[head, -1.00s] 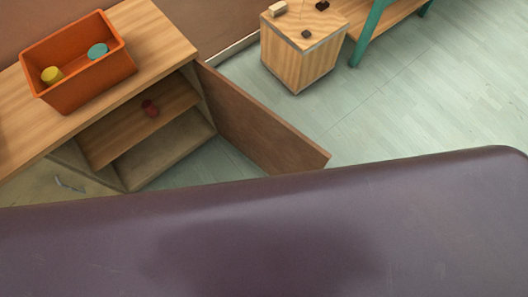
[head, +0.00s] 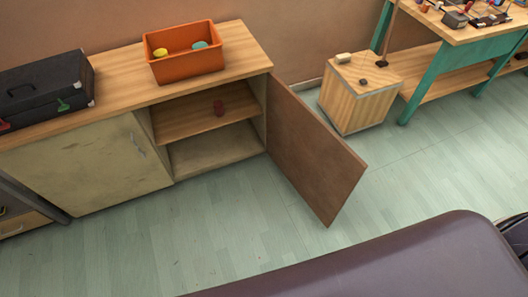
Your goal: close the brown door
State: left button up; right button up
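The brown door (head: 312,150) stands wide open on the right side of a low wooden cabinet (head: 190,88). It is hinged at the cabinet's right edge and juts out over the floor. The cabinet's left half is covered by a pale, stained door (head: 95,168) with a metal handle (head: 139,145). Neither of my grippers is in the head view.
An orange bin (head: 184,68) and a black case (head: 45,92) sit on the cabinet top. A wooden box (head: 352,98) and a teal-legged workbench (head: 428,85) stand to the right. A large dark purple surface (head: 380,268) fills the lower right. Green floor (head: 230,225) is clear before the cabinet.

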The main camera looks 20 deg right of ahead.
aim_at(324, 170)
jog(key=l+u, duration=0.8)
jog(key=l, duration=0.15)
jog(key=l+u, duration=0.45)
jog(key=k+l, duration=0.1)
jog(key=l, duration=0.3)
jog(key=k+l, duration=0.1)
jog(key=l, duration=0.35)
jog(key=k+l, duration=0.1)
jog(key=l, duration=0.3)
jog(key=k+l, duration=0.1)
jog(key=l, duration=0.3)
jog(key=k+l, duration=0.1)
jog(key=l, duration=0.35)
jog(key=k+l, duration=0.1)
jog(key=l, duration=0.3)
jog(key=k+l+u, duration=0.15)
jog(key=l+u, duration=0.25)
jog(key=k+l+u, duration=0.2)
jog(key=u, duration=0.2)
jog(key=l, duration=0.1)
